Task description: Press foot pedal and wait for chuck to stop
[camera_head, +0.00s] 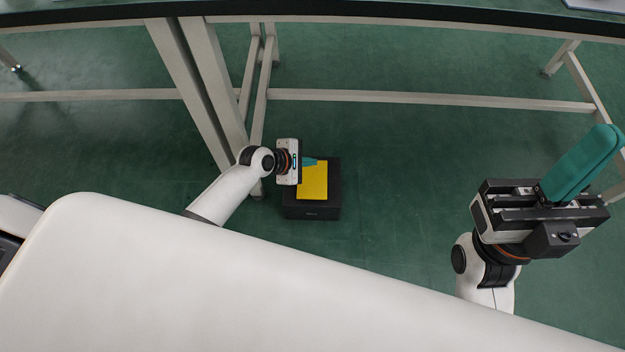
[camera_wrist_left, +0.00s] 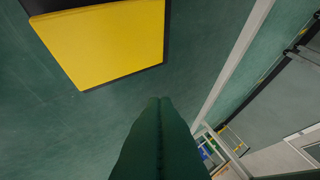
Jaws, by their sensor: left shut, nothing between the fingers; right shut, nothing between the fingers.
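The foot pedal is a black box with a yellow top plate (camera_head: 313,181) on the green floor, below the table in the head view. My left gripper (camera_head: 311,161) is shut and empty, with its teal fingers over the far left part of the yellow plate. In the left wrist view, the yellow plate (camera_wrist_left: 105,42) lies at the upper left, and the shut fingers (camera_wrist_left: 160,105) point past its edge. I cannot tell whether the fingers touch the pedal. My right gripper (camera_head: 590,160) is shut and empty, raised at the right. The chuck is not in view.
A table with a dark edge (camera_head: 330,13) crosses the top of the head view. Its pale legs (camera_head: 200,90) stand just left of the pedal, and a crossbar (camera_head: 430,99) runs behind it. The green floor right of the pedal is clear.

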